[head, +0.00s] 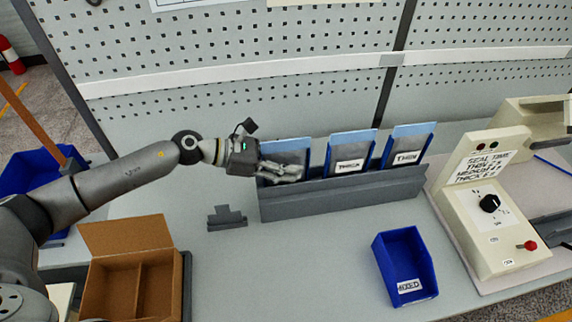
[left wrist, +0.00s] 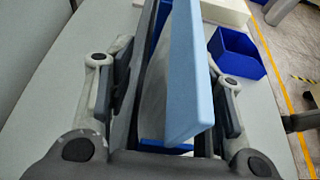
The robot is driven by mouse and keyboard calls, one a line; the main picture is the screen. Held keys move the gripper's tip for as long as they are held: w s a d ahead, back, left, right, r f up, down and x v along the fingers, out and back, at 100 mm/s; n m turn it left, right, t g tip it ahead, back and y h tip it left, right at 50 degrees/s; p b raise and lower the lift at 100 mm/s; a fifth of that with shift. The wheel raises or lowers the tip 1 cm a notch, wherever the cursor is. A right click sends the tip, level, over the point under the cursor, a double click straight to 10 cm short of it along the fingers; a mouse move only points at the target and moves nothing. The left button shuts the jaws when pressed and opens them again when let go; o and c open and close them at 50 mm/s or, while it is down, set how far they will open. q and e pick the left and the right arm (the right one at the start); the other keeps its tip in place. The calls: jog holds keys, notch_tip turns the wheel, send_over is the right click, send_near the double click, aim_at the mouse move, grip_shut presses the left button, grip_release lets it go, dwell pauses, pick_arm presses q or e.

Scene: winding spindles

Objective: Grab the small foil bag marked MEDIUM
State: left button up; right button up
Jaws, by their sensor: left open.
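Three blue bag holders stand in a row in a grey rack (head: 345,194) in the head view. The middle holder (head: 354,143) has a label that appears to read THICK, the right one (head: 413,131) THIN. My left gripper (head: 296,174) is in front of the left holder (head: 287,146) and hides its label, so I cannot read MEDIUM anywhere on the holders. In the left wrist view, the open fingers of my left gripper (left wrist: 165,78) are on either side of this holder's light blue panel (left wrist: 187,75). A pale sheet shows beside the panel; I cannot tell if it is foil.
A blue bin (head: 407,264) labelled MIXED stands front right, beside a sealing machine (head: 492,205) with a knob. An open cardboard box (head: 128,255) is front left, and a small dark grey piece (head: 227,217) lies near the rack. The table front centre is clear.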

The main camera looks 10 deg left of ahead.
pick_arm(q)
grip_shut()
jog(key=shift+r, duration=0.1)
